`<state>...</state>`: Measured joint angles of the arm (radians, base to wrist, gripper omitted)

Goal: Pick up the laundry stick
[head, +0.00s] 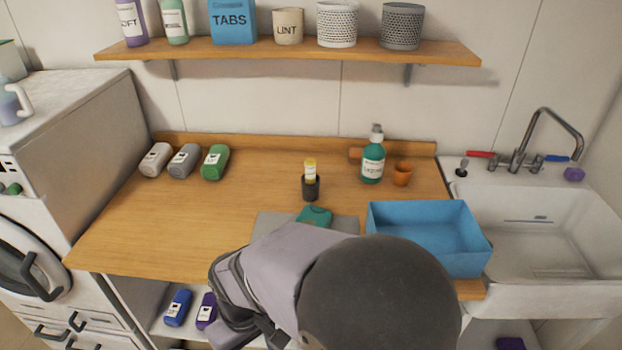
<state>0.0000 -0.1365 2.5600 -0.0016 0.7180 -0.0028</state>
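A small stick with a yellow top and pale label (310,170) stands upright in a dark cup (311,189) on the wooden counter (250,205). It looks like the laundry stick, though its label is too small to read. My arm fills the lower middle of the head view, with a pale link and a dark round joint. My gripper cannot be made out, so its state does not show. The counter's front middle is hidden behind my arm.
A teal item (314,216) lies on a grey mat (268,224). Three bottles, one green (215,163), lie back left. The left counter is clear.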

